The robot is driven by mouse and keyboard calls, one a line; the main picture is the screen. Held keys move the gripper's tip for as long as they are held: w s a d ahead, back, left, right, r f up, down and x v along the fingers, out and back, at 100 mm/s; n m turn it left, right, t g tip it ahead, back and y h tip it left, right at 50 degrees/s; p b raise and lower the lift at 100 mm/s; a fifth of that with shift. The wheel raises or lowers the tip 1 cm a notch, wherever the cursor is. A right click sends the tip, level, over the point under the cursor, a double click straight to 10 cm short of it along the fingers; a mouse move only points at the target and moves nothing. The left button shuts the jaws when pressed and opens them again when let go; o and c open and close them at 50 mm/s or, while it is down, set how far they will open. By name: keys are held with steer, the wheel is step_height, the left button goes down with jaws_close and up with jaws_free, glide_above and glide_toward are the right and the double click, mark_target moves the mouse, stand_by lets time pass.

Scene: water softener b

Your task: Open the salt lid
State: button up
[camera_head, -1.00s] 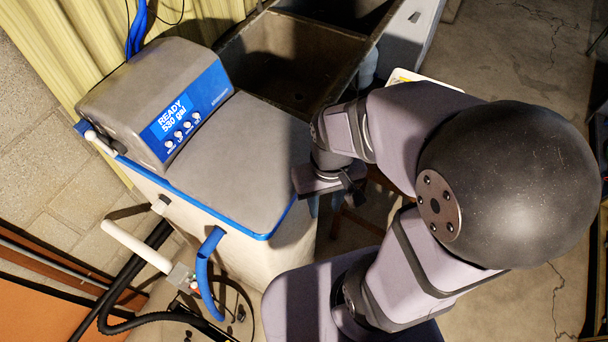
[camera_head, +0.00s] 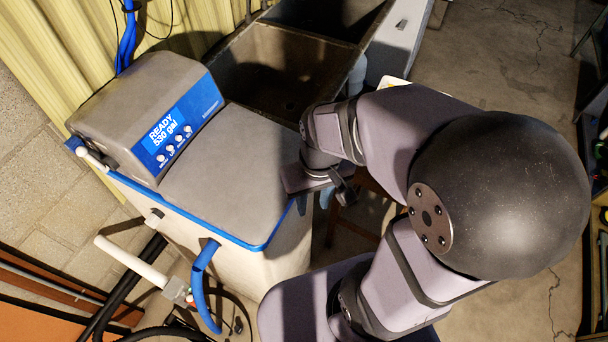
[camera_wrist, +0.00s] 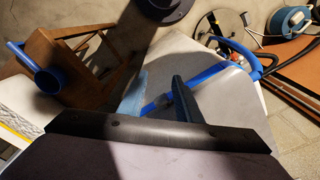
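The lid looks closed. My gripper (camera_head: 315,199) is at the lid's right edge, low beside the cabinet, partly hidden by my wrist. In the wrist view, my gripper's (camera_wrist: 160,98) two fingers are apart, with the blue rim (camera_wrist: 207,77) running between and behind them. The grey lid (camera_wrist: 228,104) is to the right there. I cannot tell whether a finger touches the rim.
The display housing (camera_head: 150,110) stands on the lid's left. A dark sink basin (camera_head: 275,72) is behind the softener. A blue hose (camera_head: 203,285) and a white pipe (camera_head: 130,262) are at the front. A wooden stool (camera_wrist: 68,60) is beside the cabinet.

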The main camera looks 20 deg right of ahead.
steer(key=w+n+b, duration=0.1)
steer(key=b, duration=0.1)
steer(key=w+r+n+b, duration=0.1)
steer(key=w+b, duration=0.1)
steer(key=b, duration=0.1)
steer(key=w+r+n+b, duration=0.1)
steer(key=b, duration=0.2)
steer(key=shift+w+n+t+y, duration=0.3)
steer(key=shift+t, duration=0.1)
steer(key=shift+w+r+n+b, duration=0.15)
steer(key=shift+r+n+b, duration=0.3)
steer(key=shift+b, duration=0.6)
steer(key=shift+s+r+n+y+b, duration=0.1)
steer(key=shift+s+r+n+b, duration=0.15)
steer(key=shift+r+n+b, duration=0.6)
steer(key=shift+s+r+n+y+b, duration=0.1)
steer(key=shift+s+r+n+b, duration=0.35)
steer(key=shift+b, duration=0.6)
steer(key=shift+s+r+n+y+b, duration=0.1)
steer(key=shift+r+n+b, duration=0.6)
steer(key=shift+n+b, duration=0.2)
steer(key=f+b, duration=0.4)
steer(key=f, duration=0.1)
steer(key=w+a+f+b, duration=0.1)
steer(key=f+b, duration=0.2)
steer(key=shift+f, duration=0.2)
steer(key=shift+c, duration=0.3)
steer(key=shift+r, duration=0.4)
steer(key=c, duration=0.6)
